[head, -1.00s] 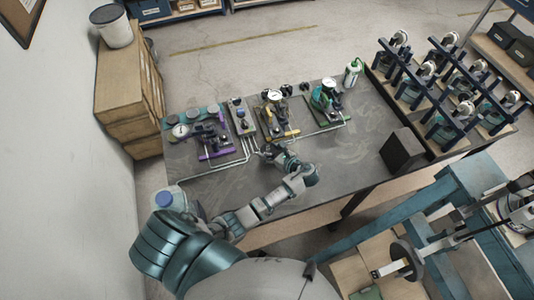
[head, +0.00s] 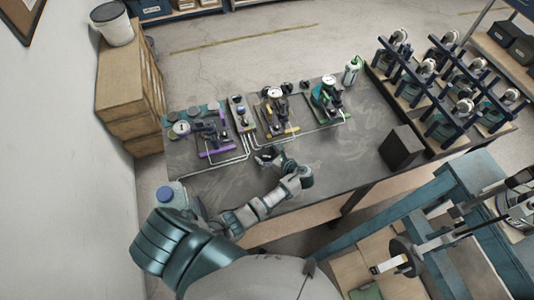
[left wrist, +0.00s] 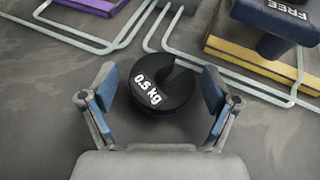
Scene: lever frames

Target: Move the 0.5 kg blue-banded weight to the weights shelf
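A black slotted disc weight (left wrist: 165,84) marked "0.5 kg" lies on the grey bench top in the left wrist view. No blue band shows on the part I see. My left gripper (left wrist: 160,100) is open, with one blue-padded finger on each side of the weight. I see gaps between the pads and the disc. In the head view my left gripper (head: 268,157) is low over the bench, in front of the gauge stations, and the weight is too small to make out clearly there. I cannot tell which shelf is the weights shelf.
Grey pipes (left wrist: 75,38) run on the bench just beyond the weight. A yellow-edged block (left wrist: 262,66) and a purple one (left wrist: 92,4) stand near. A dark box (head: 401,147) stands at the bench's right. Teal frames (head: 405,205) stand at lower right.

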